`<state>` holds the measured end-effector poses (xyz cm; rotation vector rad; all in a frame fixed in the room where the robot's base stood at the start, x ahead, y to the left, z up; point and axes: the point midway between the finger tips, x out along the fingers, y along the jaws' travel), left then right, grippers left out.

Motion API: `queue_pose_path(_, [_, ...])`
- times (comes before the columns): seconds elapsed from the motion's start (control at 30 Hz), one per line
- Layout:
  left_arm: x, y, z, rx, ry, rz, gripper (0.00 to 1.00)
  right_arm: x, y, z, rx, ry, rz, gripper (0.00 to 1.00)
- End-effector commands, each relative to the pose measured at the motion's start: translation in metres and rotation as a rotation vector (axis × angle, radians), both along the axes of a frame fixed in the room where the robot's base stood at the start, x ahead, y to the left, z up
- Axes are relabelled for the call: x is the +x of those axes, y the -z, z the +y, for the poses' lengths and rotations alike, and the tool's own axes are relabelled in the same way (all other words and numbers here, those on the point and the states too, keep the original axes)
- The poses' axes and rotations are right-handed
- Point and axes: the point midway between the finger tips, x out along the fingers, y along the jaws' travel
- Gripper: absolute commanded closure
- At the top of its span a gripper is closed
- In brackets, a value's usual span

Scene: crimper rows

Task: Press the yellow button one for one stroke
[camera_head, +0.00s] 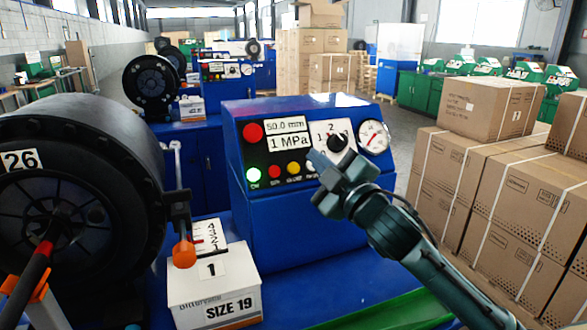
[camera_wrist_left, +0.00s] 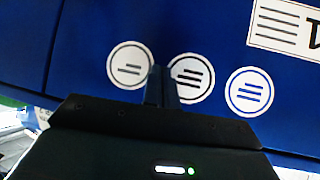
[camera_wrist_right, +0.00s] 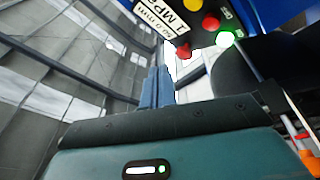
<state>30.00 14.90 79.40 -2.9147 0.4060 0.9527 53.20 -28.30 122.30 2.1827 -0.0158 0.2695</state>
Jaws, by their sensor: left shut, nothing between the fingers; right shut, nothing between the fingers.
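The yellow button (camera_head: 293,169) sits in the lower row of the blue machine's control panel (camera_head: 240,160), between a red button (camera_head: 275,171) and my right gripper. It also shows at the top edge of the right wrist view (camera_wrist_right: 193,5). My right gripper (camera_head: 318,160) is shut and empty. In the head view its tips are just right of the yellow button, overlapping the panel; I cannot tell whether they touch it. My left gripper (camera_wrist_left: 161,86) is shut and empty in the left wrist view, before a blue surface with round white labels. It is not visible in the head view.
A large red button (camera_head: 252,132), a black knob (camera_head: 338,142) and a gauge (camera_head: 373,137) share the panel. A lever with an orange knob (camera_head: 184,254) stands left of it, by a SIZE 19 box (camera_head: 214,290). Stacked cartons (camera_head: 500,180) fill the right.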

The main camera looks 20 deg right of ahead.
Motion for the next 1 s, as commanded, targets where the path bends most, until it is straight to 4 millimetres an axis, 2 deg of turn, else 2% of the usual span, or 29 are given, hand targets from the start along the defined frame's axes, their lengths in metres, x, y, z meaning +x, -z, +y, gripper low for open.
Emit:
queue_pose_path(0.4, [0.005,0.009,-0.01,-0.016,0.03,-0.044,1.0,0.044,0.033,-0.002,0.001,0.0,0.0,1.0])
queue_pose_path(0.6, [0.007,0.005,-0.011,-0.021,0.036,-0.061,1.0,0.062,0.043,-0.003,0.001,-0.001,0.001,1.0])
queue_pose_path(1.0, [0.005,0.005,-0.013,-0.024,0.038,-0.059,1.0,0.071,0.047,-0.004,0.001,-0.001,-0.001,1.0])
